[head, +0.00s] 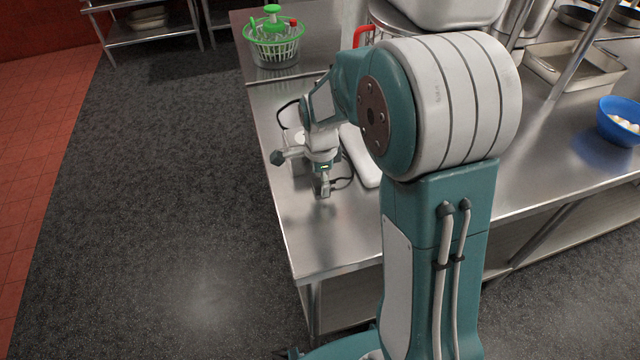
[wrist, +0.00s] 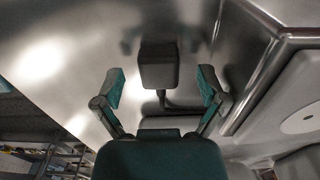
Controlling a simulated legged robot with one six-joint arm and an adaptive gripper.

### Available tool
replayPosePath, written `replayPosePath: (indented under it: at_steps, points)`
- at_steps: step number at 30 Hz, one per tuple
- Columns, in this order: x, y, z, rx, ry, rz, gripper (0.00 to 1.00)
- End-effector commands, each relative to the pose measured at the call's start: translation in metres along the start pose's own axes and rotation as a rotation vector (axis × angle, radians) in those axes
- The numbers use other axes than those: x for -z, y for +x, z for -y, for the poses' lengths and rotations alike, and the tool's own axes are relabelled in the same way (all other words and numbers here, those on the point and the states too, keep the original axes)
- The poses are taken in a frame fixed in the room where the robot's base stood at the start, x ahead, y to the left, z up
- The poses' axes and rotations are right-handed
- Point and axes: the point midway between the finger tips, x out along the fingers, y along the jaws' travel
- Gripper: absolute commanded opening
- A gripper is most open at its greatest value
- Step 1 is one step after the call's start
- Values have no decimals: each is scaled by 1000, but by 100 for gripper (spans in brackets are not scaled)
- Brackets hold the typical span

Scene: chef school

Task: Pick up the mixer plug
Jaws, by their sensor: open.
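The mixer plug (wrist: 159,68) is a dark grey block with a short dark cord below it in the wrist view, over the shiny steel surface. My gripper (wrist: 161,87) is open, one finger on each side of the plug, with a visible gap on both sides. In the head view my gripper (head: 322,185) points down close over the near left part of the steel table. I cannot clearly make out the plug there. The white mixer (head: 358,155) is partly hidden behind my arm, and a dark cable (head: 342,183) shows beside the gripper.
The steel table (head: 325,235) is bare in front of the gripper. A green basket (head: 274,48) stands at its far left corner. A blue bowl (head: 620,120) and a metal tray (head: 575,68) are to the right. A white rounded body (wrist: 298,115) is right of the gripper.

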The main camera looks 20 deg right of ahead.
Motion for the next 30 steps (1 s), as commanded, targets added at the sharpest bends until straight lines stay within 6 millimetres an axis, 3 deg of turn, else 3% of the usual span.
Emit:
replayPosePath:
  at_steps: [9,15,30]
  points:
    - [-1,7,0,1,-1,-1,91]
    - [-1,7,0,1,0,-1,2]
    - [-1,0,0,2,0,-1,0]
